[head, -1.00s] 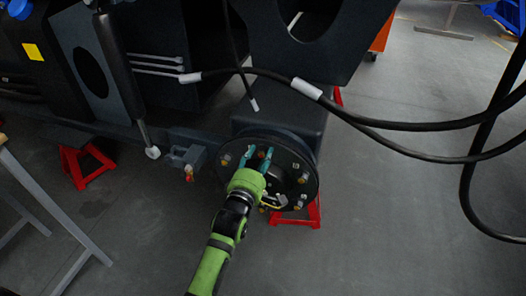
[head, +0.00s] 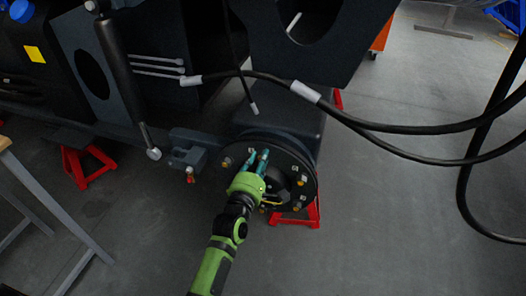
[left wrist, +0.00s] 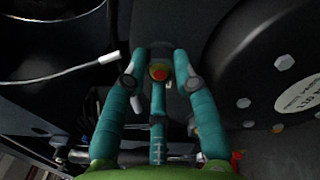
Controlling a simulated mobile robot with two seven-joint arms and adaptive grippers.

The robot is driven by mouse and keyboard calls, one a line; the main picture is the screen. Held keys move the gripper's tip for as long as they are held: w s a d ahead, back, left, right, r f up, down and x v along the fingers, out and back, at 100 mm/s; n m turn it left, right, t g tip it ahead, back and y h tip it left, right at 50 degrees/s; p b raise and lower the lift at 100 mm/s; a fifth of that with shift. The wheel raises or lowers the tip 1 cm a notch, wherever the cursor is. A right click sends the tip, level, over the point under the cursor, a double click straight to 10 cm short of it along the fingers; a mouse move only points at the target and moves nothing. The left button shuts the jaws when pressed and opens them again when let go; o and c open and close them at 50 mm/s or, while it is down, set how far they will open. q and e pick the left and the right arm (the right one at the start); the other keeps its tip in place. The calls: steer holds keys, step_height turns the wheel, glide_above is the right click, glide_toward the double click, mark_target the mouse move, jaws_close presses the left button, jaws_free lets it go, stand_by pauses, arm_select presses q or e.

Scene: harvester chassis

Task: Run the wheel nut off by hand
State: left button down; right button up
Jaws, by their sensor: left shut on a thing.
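The black round wheel hub (head: 287,158) carries several studs with nuts around its face. My left gripper (head: 258,154), with teal fingers and a green body, reaches the upper left part of the hub from below. In the head view the fingers mostly hide this nut. Whether any thread still holds it cannot be told. My right gripper is not in view.
Black hoses (head: 395,129) hang across the space above and right of the hub. Red stands (head: 89,167) stand under the dark chassis (head: 288,112). A table or trestle (head: 48,205) is at the left.

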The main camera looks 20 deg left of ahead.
arm_select(q)
steer(key=n, duration=0.3)
steer(key=shift+f+n, duration=0.1)
steer(key=shift+n, duration=0.3)
steer(key=n, duration=0.3)
steer(key=shift+s+n, duration=0.1)
steer(key=shift+n, duration=0.3)
steer(key=c, duration=0.9)
jaws_free()
steer(key=shift+c, duration=1)
steer(key=shift+s, duration=0.15)
steer(key=shift+s+p, duration=0.5)
steer(key=shift+s, duration=0.45)
